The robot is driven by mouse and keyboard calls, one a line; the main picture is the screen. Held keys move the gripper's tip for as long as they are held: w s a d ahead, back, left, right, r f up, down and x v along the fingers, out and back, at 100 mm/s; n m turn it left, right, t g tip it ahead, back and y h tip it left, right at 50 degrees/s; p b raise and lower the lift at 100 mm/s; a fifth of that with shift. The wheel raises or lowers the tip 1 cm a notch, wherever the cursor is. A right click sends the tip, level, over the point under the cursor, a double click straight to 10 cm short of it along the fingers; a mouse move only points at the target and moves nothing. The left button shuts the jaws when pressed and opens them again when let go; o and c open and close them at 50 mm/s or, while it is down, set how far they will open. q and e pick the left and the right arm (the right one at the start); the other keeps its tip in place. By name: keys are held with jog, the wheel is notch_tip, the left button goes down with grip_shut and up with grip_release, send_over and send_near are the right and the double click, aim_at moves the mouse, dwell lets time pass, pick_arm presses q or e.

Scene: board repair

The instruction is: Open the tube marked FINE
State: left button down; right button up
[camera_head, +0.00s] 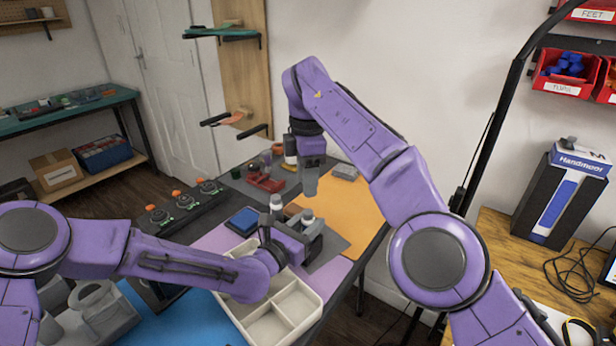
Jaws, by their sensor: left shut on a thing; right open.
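My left gripper (309,232) reaches in from the left, low over the work table. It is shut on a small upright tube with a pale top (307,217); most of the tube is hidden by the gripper. A second white-topped tube or bottle (276,203) stands just left of it. My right gripper (311,182) points down from above, open and empty, a short gap above the held tube's top. No marking can be read on either tube, so I cannot tell which one is FINE.
A cream divided tray (304,300) lies below my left gripper. A blue box (243,220), a red tool (265,182) and an orange mat (345,208) are on the table. A black lamp arm (497,120) rises at the right.

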aim_at(308, 212)
jog(key=m, duration=1.1)
jog(key=shift+d, duration=0.1)
jog(key=m, duration=0.3)
jog(key=shift+m, duration=0.3)
notch_tip(308, 212, down, 8)
